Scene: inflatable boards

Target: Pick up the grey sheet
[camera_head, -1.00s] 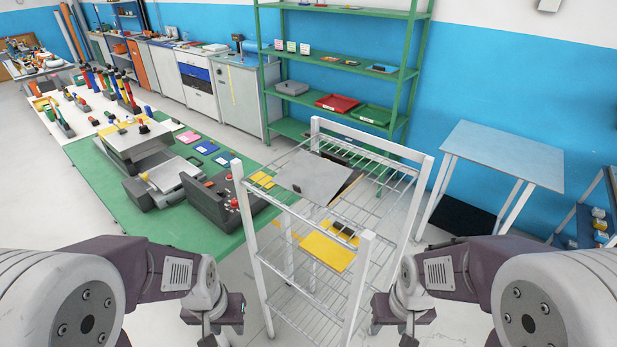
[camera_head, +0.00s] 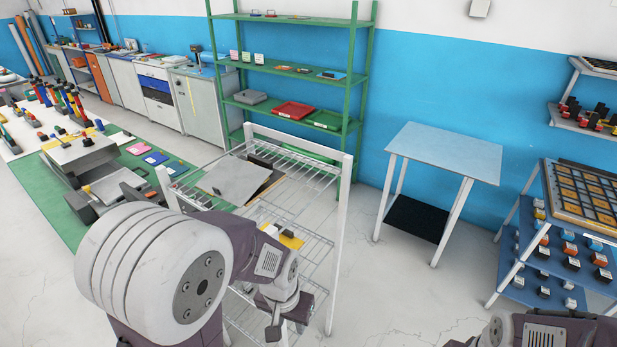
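The grey sheet (camera_head: 234,180) lies on the top wire shelf of a white rack (camera_head: 337,240), left of the picture's middle. It partly covers a darker sheet or board that shows at its right edge. My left gripper (camera_head: 284,326) hangs low in front of the rack, below and to the right of the sheet and well apart from it. I cannot tell how far its fingers are apart, and nothing shows in it. Of my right arm only a part shows at the bottom right; its gripper is out of the picture.
A yellow board (camera_head: 291,241) with a dark item lies on a lower rack shelf. A green table (camera_head: 58,205) stands close at the left. A light table (camera_head: 445,152) and a stepped blue stand (camera_head: 520,262) stand at the right.

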